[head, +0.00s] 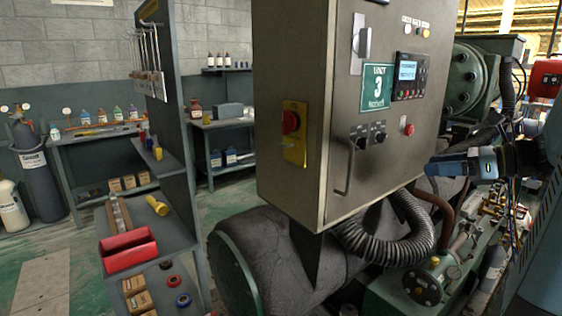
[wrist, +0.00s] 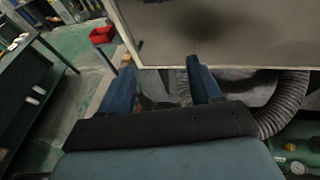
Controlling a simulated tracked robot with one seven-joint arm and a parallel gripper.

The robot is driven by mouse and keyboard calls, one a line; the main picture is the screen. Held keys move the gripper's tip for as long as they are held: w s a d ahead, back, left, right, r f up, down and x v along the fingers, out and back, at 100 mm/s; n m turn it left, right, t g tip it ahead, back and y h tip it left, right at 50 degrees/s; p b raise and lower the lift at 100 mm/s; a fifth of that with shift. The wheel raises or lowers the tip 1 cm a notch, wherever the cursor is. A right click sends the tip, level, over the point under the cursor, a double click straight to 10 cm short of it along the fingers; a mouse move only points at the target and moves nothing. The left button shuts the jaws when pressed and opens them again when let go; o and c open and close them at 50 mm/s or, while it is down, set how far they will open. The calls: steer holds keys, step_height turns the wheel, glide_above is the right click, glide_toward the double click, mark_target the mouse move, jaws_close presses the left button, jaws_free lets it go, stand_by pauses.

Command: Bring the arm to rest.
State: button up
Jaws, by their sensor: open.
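My gripper (wrist: 163,72) shows in the wrist view with its two blue fingers spread apart and nothing between them. In the head view my gripper (head: 432,167) is at the right, pointing left, by the lower right edge of the grey control cabinet (head: 290,150). The cabinet's underside edge and grey face (wrist: 230,35) lie ahead of the fingers in the wrist view. I cannot tell whether the gripper touches the cabinet.
A ribbed hose (head: 385,238) hangs below the cabinet, above a large grey tank (head: 270,255). Green pipework with a flange (head: 425,288) is at lower right. A tool shelf with a red bin (head: 127,250) stands at left. Open floor (head: 45,280) shows at far left.

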steer(key=s+a+f+n+g+h, duration=0.1)
steer(key=s+a+n+h, duration=0.4)
steer(key=n, duration=0.8)
steer(key=s+a+f+n+g+h, duration=0.2)
steer(key=s+a+n+h, duration=0.4)
steer(key=s+n, duration=0.4)
steer(key=a+n, duration=0.1)
steer(key=n, duration=0.2)
steer(key=shift+s+h, duration=0.25)
steer(key=shift+h, duration=0.05)
steer(key=shift+a+f, duration=0.1)
stand_by(1.1)
